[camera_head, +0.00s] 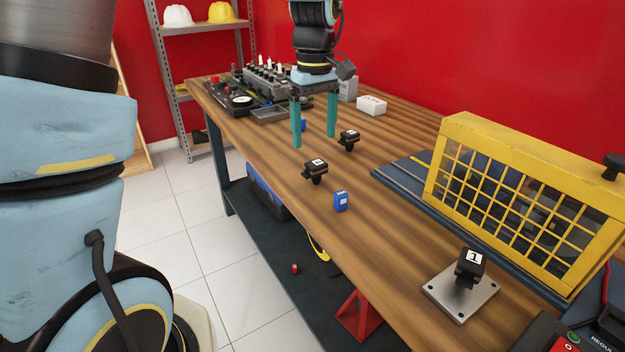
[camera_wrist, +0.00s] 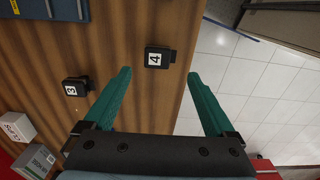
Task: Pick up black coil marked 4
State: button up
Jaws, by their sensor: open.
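The black coil marked 4 (camera_head: 316,172) stands on the wooden table near its left edge. In the wrist view this coil (camera_wrist: 158,58) shows its white 4 label and appears between and just beyond the fingertips. My gripper (camera_head: 314,141) has two green fingers pointing down, spread wide with nothing between them. It hangs above the table, behind the coil in the head view. The fingers also show in the wrist view (camera_wrist: 159,74), apart from the coil.
A black coil marked 3 (camera_wrist: 75,87) stands nearby, also in the head view (camera_head: 348,140). A coil marked 1 (camera_head: 471,265) sits on a metal plate (camera_head: 447,300). A yellow mesh guard (camera_head: 520,205) stands right. White box (camera_head: 371,105) behind.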

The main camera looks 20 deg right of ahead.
aim_at(316, 162)
notch_tip(316, 162, down, 5)
jog(key=shift+p, duration=0.35)
jog(key=f, duration=0.1)
jog(key=f+p, duration=0.1)
jog(key=f, duration=0.3)
jog(key=shift+d, duration=0.25)
jog(key=c, duration=1.4)
